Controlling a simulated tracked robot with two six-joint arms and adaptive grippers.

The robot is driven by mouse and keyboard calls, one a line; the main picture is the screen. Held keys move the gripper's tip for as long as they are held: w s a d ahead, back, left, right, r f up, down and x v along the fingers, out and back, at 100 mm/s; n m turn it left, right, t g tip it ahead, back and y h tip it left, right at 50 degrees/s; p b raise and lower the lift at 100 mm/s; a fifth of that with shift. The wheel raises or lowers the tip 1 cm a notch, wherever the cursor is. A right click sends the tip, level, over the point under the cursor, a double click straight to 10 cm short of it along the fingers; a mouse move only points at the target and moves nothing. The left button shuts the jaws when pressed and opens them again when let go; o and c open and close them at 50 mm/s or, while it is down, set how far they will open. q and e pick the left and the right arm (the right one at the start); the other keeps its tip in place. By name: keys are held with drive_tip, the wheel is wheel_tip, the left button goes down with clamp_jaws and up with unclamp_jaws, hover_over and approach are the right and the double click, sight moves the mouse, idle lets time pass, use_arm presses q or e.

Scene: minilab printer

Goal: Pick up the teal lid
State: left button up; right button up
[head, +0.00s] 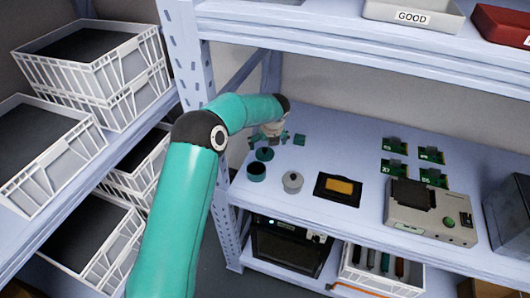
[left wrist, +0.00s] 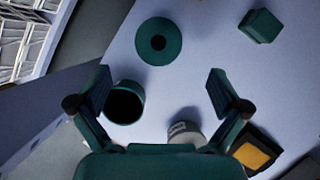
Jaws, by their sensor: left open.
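The teal lid (head: 264,154) lies on the shelf behind the open teal cup (head: 256,173). In the left wrist view the lid (left wrist: 159,41) is a round disc with a darker middle, and the cup (left wrist: 125,102) is below it to the left. My left gripper (head: 272,138) is above the shelf near the lid. In the left wrist view its two fingers (left wrist: 158,88) are spread wide, with nothing held between them. The lid shows beyond the fingertips, apart from them. My right gripper is not in view.
A grey lidded pot (head: 293,182) stands right of the cup. A dark green block (head: 299,140) lies behind, right of the lid. A black tray with a yellow pad (head: 338,189), small green boards and a grey machine (head: 432,212) fill the right. An upper shelf overhangs; a post (head: 188,55) stands left.

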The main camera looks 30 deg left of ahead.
sight(265, 150)
use_arm(q)
drive_tip(key=shift+p+x, duration=0.7)
drive_tip(key=shift+x, duration=2.75)
drive_tip(key=shift+a, duration=0.15)
drive_tip(key=c, duration=0.9)
